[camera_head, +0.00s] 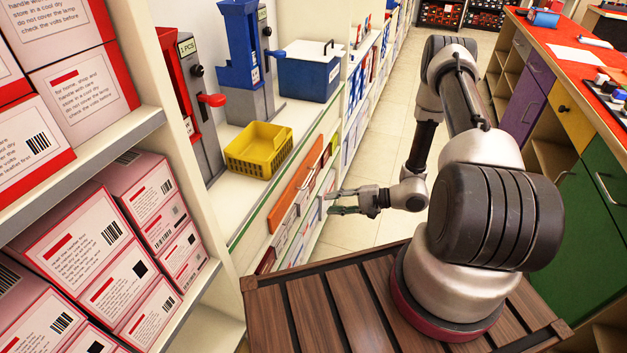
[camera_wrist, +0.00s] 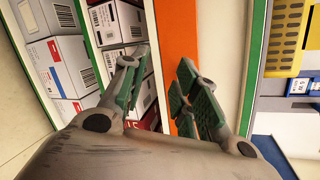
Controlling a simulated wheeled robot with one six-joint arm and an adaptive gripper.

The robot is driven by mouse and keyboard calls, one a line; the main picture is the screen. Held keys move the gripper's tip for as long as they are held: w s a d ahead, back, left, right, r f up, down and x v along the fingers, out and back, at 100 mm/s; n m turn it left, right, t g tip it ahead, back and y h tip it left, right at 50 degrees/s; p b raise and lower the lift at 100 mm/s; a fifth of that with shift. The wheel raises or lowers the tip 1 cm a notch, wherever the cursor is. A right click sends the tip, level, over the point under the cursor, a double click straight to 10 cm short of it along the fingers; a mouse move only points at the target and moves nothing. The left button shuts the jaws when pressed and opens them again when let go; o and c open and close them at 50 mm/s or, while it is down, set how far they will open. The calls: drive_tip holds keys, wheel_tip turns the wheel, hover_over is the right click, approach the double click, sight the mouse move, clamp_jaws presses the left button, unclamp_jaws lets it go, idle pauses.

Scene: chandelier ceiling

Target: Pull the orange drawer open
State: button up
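The orange drawer (camera_head: 296,195) is a long narrow front under the shelf with the yellow basket, left of my gripper in the head view. A thin pale handle seems to run along it, but it is small. In the wrist view the orange front (camera_wrist: 178,38) runs down the middle. My gripper (camera_head: 334,202) is open and empty, its green-padded fingers apart. In the wrist view my gripper (camera_wrist: 158,76) has its right finger in front of the orange front and its left finger over boxes. Contact with the drawer cannot be told; its lower part is hidden behind my fingers.
A yellow basket (camera_head: 259,149) stands on the shelf above, with a blue toolbox (camera_head: 308,71) behind it. White and red boxes (camera_wrist: 62,68) fill the shelf beside the orange front. A pale tiled aisle (camera_head: 372,185) is clear; a red-topped counter (camera_head: 566,40) stands at right.

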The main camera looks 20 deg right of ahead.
drive_tip(key=w+d+r+n+t+h, duration=0.1)
drive_tip(key=w+d+r+n+t, duration=0.15)
drive_tip(key=w, duration=0.45)
drive_tip(key=x, duration=0.8)
drive_tip(key=shift+a+f+n+t, duration=0.25)
drive_tip(key=shift+n+t, duration=0.1)
clamp_jaws()
